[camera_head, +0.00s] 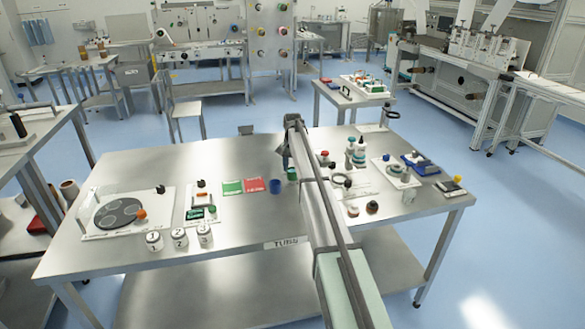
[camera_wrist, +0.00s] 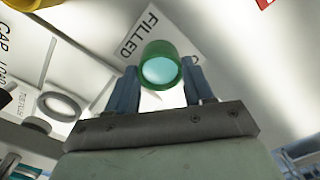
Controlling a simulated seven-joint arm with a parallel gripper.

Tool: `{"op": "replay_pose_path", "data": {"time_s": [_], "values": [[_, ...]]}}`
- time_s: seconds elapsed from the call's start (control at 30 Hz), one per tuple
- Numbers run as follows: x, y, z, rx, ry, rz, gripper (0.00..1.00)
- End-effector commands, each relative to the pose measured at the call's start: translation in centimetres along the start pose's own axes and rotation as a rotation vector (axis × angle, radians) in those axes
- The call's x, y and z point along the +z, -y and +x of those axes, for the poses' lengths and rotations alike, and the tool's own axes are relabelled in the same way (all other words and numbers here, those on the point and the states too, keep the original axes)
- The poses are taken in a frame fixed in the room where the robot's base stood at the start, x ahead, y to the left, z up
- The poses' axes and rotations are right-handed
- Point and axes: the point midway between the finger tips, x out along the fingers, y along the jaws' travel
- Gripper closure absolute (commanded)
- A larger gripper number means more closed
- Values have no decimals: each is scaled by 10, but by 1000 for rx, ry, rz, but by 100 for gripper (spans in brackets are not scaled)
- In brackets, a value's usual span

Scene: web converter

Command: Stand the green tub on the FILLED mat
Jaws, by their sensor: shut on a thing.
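The green tub (camera_wrist: 160,51) is between the two blue fingers of my gripper (camera_wrist: 160,72) in the wrist view. Its round end faces the camera and shows a pale blue disc inside a green rim. My gripper is shut on it. The white FILLED mat (camera_wrist: 143,33) shows behind the tub, its lettering just left of the tub; I cannot tell the gap between them. In the head view the green tub (camera_head: 292,174) shows small below my gripper (camera_head: 287,160), over the steel table. My arm hides part of the table there, and I cannot make out the FILLED mat.
Bottles (camera_head: 358,152) and small parts crowd the right side. White numbered jars (camera_head: 179,238) stand front left. The table's back left is clear.

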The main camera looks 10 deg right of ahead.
Motion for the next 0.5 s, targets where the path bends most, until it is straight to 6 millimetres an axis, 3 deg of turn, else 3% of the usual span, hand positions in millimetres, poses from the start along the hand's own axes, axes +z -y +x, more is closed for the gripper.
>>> {"op": "replay_pose_path", "data": {"time_s": [0.17,0.2,0.43,0.5], "values": [[0,0,3,0,0,0,80],[0,0,3,0,0,0,45],[0,0,3,0,0,0,23],[0,0,3,0,0,0,23]]}}
